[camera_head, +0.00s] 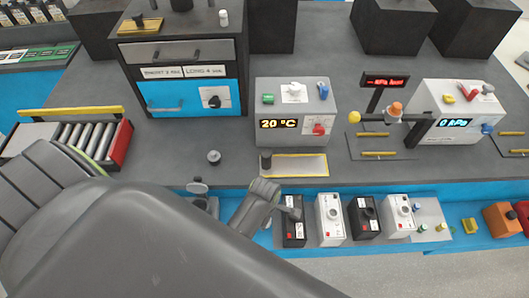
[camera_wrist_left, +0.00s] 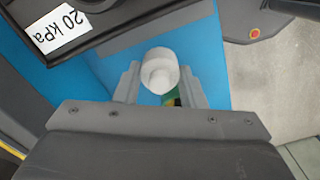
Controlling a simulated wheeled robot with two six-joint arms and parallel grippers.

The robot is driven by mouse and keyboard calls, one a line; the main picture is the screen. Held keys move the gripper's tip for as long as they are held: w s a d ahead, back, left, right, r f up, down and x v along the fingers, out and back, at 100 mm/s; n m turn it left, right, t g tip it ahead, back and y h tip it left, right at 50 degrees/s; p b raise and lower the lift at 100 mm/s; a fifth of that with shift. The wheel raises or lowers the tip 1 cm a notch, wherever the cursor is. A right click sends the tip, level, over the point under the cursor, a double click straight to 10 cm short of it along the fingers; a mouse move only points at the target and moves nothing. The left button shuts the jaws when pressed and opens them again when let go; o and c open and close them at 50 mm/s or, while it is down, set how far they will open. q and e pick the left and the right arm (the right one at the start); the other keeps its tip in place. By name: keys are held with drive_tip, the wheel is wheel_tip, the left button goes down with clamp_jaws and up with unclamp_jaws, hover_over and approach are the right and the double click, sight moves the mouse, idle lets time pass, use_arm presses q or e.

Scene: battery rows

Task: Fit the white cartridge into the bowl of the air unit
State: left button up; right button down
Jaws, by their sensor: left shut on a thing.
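The white cartridge (camera_wrist_left: 160,72) is a short, stepped white cylinder between the two pale fingers of my left gripper (camera_wrist_left: 160,80). The gripper is shut on it, over a blue surface. In the head view the end of my left arm (camera_head: 263,192) shows near the leftmost black box; the cartridge cannot be made out there. A small grey fitting with a round top (camera_head: 198,187) stands at the table's front edge, partly hidden by my arm. A small grey round piece (camera_head: 214,157) stands behind it. I cannot tell which is the air unit or its bowl. My right gripper is not in view.
A black part with a "20 kPa" label (camera_wrist_left: 60,28) is close to the left gripper. Black and white boxes (camera_head: 330,220) line the blue front ledge. A grey "20 °C" unit (camera_head: 295,115) and a yellow-edged tray (camera_head: 293,165) stand behind. My arm covers the front left.

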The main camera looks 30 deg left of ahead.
use_arm(q)
drive_tip(key=shift+f, duration=1.3)
drive_tip(key=o, duration=1)
drive_tip(key=shift+f, duration=0.1)
drive_tip(key=shift+o, duration=0.2)
